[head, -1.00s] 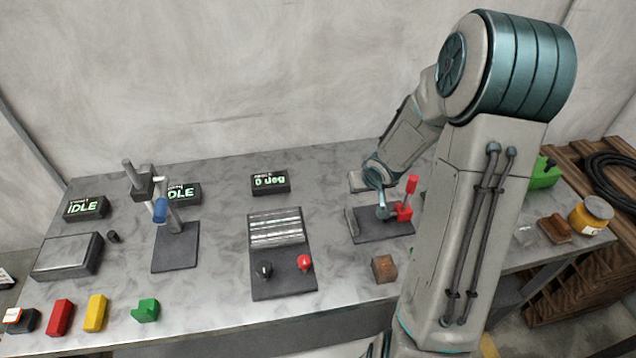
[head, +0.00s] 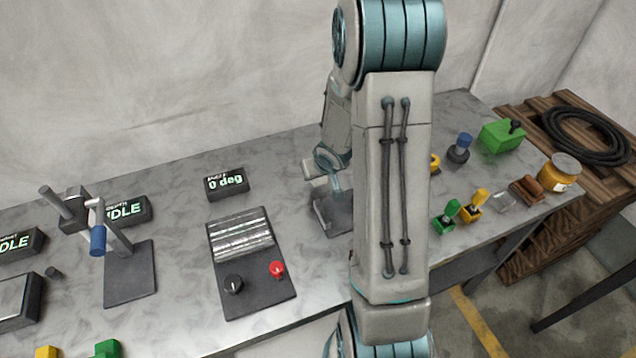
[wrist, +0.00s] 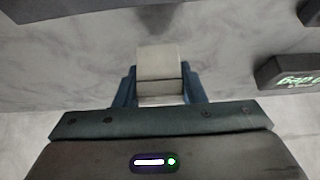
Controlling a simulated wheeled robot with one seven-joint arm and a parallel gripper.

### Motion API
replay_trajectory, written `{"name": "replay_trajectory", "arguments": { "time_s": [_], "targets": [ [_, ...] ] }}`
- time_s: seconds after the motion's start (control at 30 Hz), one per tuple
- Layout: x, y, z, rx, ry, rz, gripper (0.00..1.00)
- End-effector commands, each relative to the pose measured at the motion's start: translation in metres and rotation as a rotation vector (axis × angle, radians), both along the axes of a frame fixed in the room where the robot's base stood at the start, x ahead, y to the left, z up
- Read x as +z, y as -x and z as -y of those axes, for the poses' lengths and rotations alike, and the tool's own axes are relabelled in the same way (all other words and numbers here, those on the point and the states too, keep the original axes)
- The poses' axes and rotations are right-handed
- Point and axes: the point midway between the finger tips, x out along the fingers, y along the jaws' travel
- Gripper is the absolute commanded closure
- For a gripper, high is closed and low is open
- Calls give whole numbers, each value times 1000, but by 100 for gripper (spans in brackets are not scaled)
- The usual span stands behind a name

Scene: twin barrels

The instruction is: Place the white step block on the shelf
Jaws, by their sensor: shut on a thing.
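The white step block (wrist: 158,65) shows as a pale, off-white block in the wrist view. My gripper (wrist: 158,88) is shut on it, with one blue finger on each side. The grey metal tabletop (wrist: 75,70) lies beyond the block; I cannot tell the gap between them. In the head view my arm covers much of the middle, and the block cannot be made out clearly there. No shelf is recognisable in these views.
On the workbench (head: 170,320) stand a panel with black and red knobs (head: 255,290), an angle display (head: 227,183) and a post stand (head: 130,275). A green box (head: 502,135) and yellow jar (head: 559,172) are right. A wooden crate (head: 520,240) stands beyond.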

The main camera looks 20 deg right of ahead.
Motion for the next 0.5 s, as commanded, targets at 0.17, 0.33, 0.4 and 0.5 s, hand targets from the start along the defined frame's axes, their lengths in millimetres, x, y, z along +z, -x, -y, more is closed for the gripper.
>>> {"name": "replay_trajectory", "arguments": {
  "time_s": [0.17, 0.33, 0.4, 0.5],
  "targets": [
    [-26, 0, 0, 0, -1, -1, 100],
    [-30, 0, 0, -1, 0, 2, 100],
    [-30, 0, 1, -1, 0, 2, 100],
    [-30, 0, 1, -1, 0, 2, 100]
  ]
}}
